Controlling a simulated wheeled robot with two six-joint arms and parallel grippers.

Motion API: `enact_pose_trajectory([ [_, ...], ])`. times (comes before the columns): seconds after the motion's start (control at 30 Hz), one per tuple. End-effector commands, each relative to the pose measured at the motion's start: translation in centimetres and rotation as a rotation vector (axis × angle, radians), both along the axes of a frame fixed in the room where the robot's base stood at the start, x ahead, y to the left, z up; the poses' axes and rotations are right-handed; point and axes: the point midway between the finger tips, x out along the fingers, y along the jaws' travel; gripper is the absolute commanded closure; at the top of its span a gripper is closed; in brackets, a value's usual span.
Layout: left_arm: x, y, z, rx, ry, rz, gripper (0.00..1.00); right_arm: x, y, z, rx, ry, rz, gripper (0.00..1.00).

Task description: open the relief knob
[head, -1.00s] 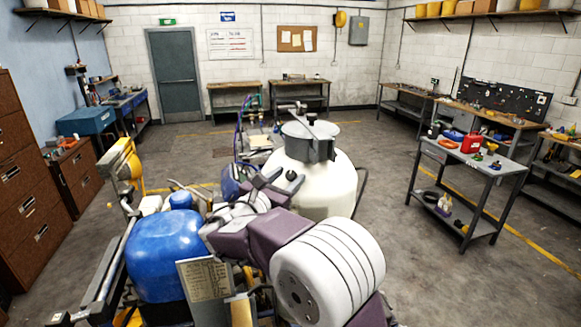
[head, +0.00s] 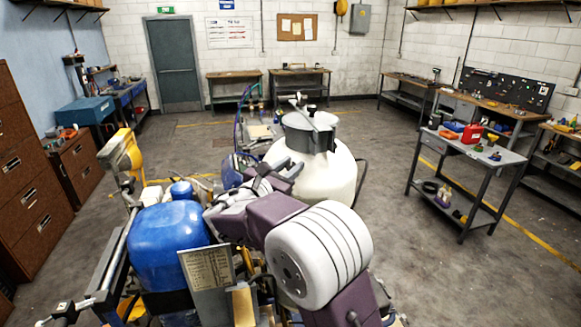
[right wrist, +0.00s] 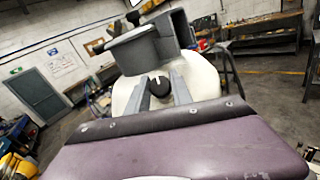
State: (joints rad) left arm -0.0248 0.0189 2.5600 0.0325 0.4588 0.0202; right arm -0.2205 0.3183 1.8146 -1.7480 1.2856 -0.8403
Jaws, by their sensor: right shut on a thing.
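The relief knob is a small black round knob with a pale line on it (right wrist: 158,84), on the side of a white tank (right wrist: 205,75) below its grey collar. In the right wrist view, the two grey fingers of my right gripper (right wrist: 161,92) stand on either side of the knob, shut on it. In the head view, my right gripper (head: 276,177) reaches the left side of the white tank (head: 328,177), and the knob (head: 284,162) shows small and dark by the fingertips. My left gripper is not in view.
A blue tank (head: 167,240) and the striper's frame lie at the lower left. A grey cart (head: 478,157) with a red can stands at the right. Brown drawer cabinets (head: 30,185) line the left. The floor behind the white tank is mostly clear.

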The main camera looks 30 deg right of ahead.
Motion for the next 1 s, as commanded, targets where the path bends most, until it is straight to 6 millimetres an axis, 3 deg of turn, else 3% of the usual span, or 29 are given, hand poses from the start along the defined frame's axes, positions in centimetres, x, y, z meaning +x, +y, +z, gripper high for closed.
enact_pose_trajectory([
  [0.27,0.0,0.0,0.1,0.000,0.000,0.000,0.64,0.1,0.0,0.0,0.102,-0.114,-0.136,1.00],
  [0.47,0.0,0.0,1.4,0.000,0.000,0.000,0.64,0.1,0.0,0.3,0.197,-0.219,-0.262,1.00],
  [1.0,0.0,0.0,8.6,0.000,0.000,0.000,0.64,0.0,0.0,0.7,0.451,-0.506,-0.603,1.00],
])
